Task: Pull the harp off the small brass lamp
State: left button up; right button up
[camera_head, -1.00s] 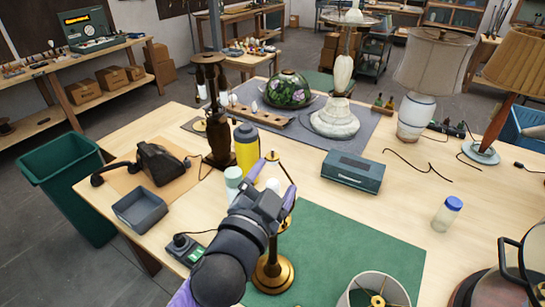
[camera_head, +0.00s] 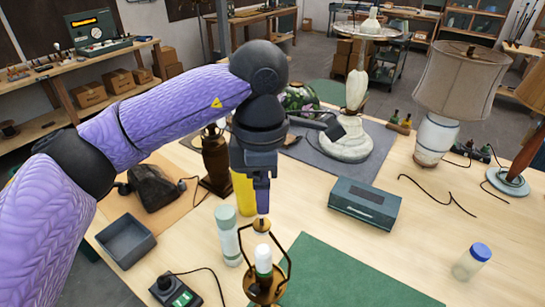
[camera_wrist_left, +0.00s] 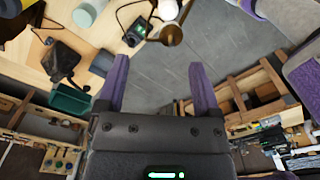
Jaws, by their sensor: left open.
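The small brass lamp (camera_head: 264,294) stands at the bottom centre of the head view, its lower part cut off by the frame. Its thin dark harp (camera_head: 286,260) loops around a white bulb (camera_head: 264,259), with a small brass knob (camera_head: 262,226) on top. My left gripper (camera_head: 262,205) points down just above this knob. In the head view its fingers overlap edge-on. In the left wrist view the gripper (camera_wrist_left: 158,62) has its two purple fingers wide apart, with nothing between them. A brass part (camera_wrist_left: 172,33) shows beyond them. My right gripper is out of view.
A green mat (camera_head: 345,275) lies right of the lamp. A pale green-topped cylinder (camera_head: 228,235) and yellow bottle (camera_head: 243,188) stand close by. A grey tray (camera_head: 125,241), a teal box (camera_head: 364,203) and a blue-capped jar (camera_head: 471,262) are also on the table.

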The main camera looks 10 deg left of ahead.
aim_at(262, 224)
pick_arm(q)
jog(key=f, duration=0.1)
jog(key=s+f+p, duration=0.1)
jog(key=f, duration=0.1)
jog(key=s+f, duration=0.1)
jog(key=shift+f+p, duration=0.25)
jog(key=shift+p, duration=0.15)
jog(key=f, duration=0.3)
jog(key=f+p, duration=0.1)
jog(key=shift+w+f, duration=0.2)
jog(key=shift+w, duration=0.15)
jog(key=shift+d+f, duration=0.1)
jog(key=shift+f, duration=0.1)
jog(key=shift+s, duration=0.2)
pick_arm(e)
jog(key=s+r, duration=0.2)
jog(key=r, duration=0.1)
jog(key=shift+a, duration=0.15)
pick_arm(q)
jog(key=shift+c, duration=0.2)
